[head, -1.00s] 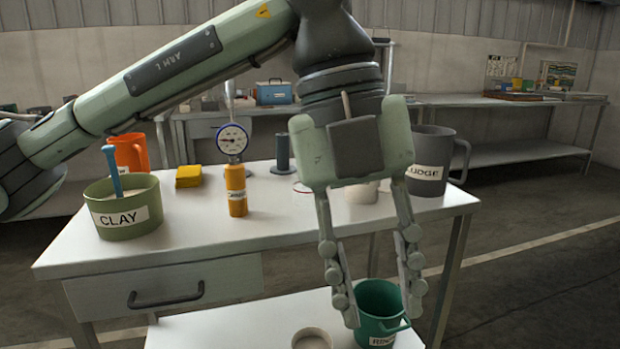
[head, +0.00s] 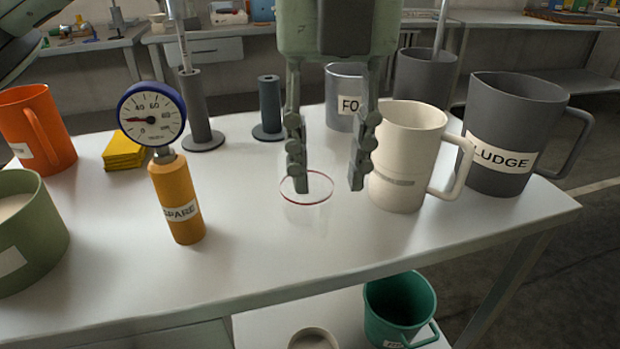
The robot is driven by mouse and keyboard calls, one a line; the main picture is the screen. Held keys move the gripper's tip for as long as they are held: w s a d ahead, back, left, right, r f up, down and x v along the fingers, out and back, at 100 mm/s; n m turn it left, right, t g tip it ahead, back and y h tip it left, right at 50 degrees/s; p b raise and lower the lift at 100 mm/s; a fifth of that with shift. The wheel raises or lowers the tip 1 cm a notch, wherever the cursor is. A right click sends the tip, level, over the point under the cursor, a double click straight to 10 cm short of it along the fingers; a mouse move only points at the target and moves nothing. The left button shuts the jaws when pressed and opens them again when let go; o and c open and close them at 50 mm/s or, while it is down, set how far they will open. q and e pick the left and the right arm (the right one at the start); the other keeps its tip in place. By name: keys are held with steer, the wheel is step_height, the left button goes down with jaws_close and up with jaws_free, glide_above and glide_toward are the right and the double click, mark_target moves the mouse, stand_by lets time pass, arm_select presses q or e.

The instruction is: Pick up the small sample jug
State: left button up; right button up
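A cream jug (head: 405,155) with a handle on its right and a plain grey band stands upright on the white table (head: 260,240). No jug bears a readable sample label. My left gripper (head: 326,186) comes down from above with its fingers apart and nothing between them. Its right finger is just left of the cream jug and overlaps its edge in the view; I cannot tell if they touch. My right gripper is not in view.
A grey jug (head: 510,130) reading "LUDGE" stands right, a metal jug (head: 342,90) behind. An orange gauge bottle (head: 177,200), yellow pads (head: 124,152), orange jug (head: 35,125) and green tub (head: 30,235) stand left. A green jug (head: 400,310) is on the lower shelf. The table's front is clear.

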mark_target(324, 198)
arm_select(q)
steer(key=f, duration=0.5)
steer(key=shift+s+a+f+p, duration=0.25)
steer(key=shift+s+f+p, duration=0.05)
steer(key=shift+f, duration=0.4)
steer(key=c, duration=0.7)
jaws_close()
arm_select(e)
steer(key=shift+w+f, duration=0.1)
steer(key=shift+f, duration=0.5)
